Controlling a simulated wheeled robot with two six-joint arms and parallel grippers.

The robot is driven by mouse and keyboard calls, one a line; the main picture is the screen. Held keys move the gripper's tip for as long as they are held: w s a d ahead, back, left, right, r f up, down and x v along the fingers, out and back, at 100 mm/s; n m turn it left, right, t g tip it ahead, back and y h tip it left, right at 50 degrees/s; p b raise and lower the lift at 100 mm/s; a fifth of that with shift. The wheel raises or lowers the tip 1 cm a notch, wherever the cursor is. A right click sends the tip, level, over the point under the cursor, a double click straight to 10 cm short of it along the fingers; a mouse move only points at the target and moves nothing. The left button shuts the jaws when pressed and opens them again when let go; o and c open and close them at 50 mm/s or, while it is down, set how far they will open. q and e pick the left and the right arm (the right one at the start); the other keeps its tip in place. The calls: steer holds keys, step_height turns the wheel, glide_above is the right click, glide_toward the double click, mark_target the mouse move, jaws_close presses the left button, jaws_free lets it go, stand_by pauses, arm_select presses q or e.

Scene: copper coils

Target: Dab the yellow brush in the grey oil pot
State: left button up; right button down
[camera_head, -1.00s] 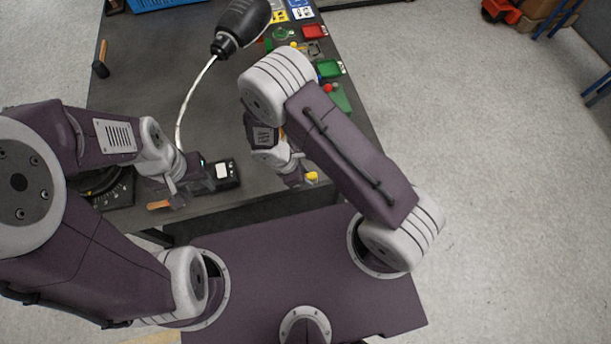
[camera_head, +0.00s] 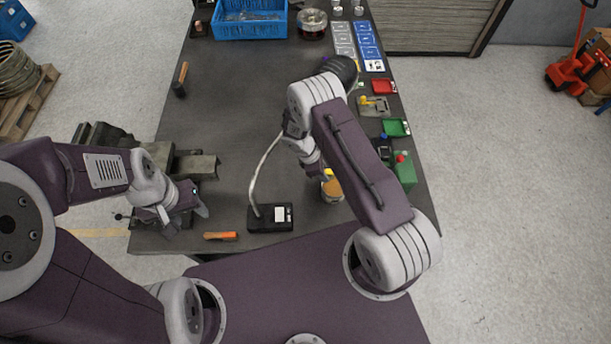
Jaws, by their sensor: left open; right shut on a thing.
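My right gripper (camera_head: 322,175) is shut on the yellow brush (camera_head: 328,173), of which only a small yellow part shows at the fingertips. The oil pot (camera_head: 333,197) stands on the bench just below it in the picture, with amber contents visible. The brush end overlaps the pot's upper rim in view; I cannot tell whether it touches or is inside. My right forearm stands close at the right. My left gripper (camera_head: 188,219) is open and empty over the bench's front left part.
A black box with a display (camera_head: 270,217) and a cable lies left of the pot. An orange-handled tool (camera_head: 220,236) lies at the front edge. A vise (camera_head: 195,165) is at left. A blue crate (camera_head: 250,20) is at the back.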

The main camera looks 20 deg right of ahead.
steer(key=shift+s+d+r+m, duration=0.15)
steer(key=shift+s+d, duration=0.1)
steer(key=shift+d, duration=0.3)
steer(key=shift+s+d+r+m, duration=0.15)
steer(key=shift+s+d, duration=0.1)
steer(key=shift+d, duration=0.3)
steer(key=shift+s+d+f, duration=0.1)
steer(key=shift+s+d, duration=0.1)
steer(key=shift+d, duration=0.05)
steer(key=shift+f, duration=0.4)
steer(key=b, duration=0.3)
glide_above(333, 186)
steer(key=a, duration=0.1)
steer(key=f, duration=0.4)
steer(key=shift+w+a, duration=0.2)
steer(key=shift+f+b, duration=0.4)
steer(key=shift+f, duration=0.2)
arm_select(q)
steer(key=f, duration=0.3)
steer(key=shift+s+d, duration=0.15)
steer(key=shift+s, duration=0.05)
steer(key=shift+f+b, duration=0.65)
arm_select(e)
steer(key=shift+s+f, duration=0.1)
steer(key=shift+f, duration=0.45)
